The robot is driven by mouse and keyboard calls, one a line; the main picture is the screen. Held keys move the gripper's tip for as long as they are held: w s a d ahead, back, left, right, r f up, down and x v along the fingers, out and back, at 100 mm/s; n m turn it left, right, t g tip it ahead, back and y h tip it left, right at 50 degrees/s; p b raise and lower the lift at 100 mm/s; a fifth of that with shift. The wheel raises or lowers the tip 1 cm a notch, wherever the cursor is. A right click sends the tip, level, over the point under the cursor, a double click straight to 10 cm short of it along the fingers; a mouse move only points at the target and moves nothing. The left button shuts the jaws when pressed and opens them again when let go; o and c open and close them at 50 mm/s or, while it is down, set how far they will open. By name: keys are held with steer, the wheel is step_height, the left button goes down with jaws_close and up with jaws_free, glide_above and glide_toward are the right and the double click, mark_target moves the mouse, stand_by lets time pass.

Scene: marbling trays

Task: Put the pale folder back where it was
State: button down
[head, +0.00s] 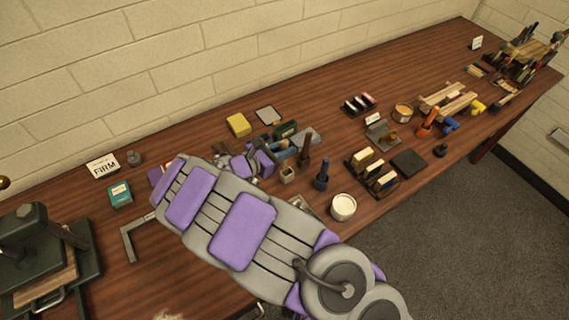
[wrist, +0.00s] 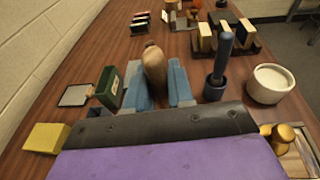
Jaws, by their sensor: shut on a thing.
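My gripper (head: 285,149) reaches over the table, with its blue fingers on either side of a brown, rounded, handle-like thing. That thing (wrist: 154,70) fills the gap between the fingers in the wrist view and stands up roughly upright; in the head view it shows dark brown (head: 305,149) at the fingertips. The gripper (wrist: 157,82) is shut on it. Its lower end is hidden by the fingers and palm, so I cannot tell whether it touches the table. I cannot make out a pale folder for certain in either view.
A blue-handled tool (head: 321,174) and white tub (head: 343,207) stand right of the gripper. A green box (wrist: 108,88) and yellow block (head: 239,125) are left of it. A block rack (head: 373,172) lies right. Bare table (head: 350,70) runs along the back.

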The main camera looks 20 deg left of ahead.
mark_target(283, 163)
steer(key=f, duration=0.3)
steer(key=d+f+b, duration=0.1)
steer(key=f, duration=0.1)
steer(key=shift+w+d+f, duration=0.1)
steer(key=shift+f, duration=0.3)
steer(key=shift+a, duration=0.35)
steer(key=shift+r, duration=0.1)
steer(key=c, duration=1.3)
jaws_free()
steer(key=shift+d, duration=0.1)
steer(key=o, duration=0.3)
steer(key=shift+d+r, duration=0.1)
steer(key=shift+d, duration=0.25)
steer(key=shift+a, duration=0.1)
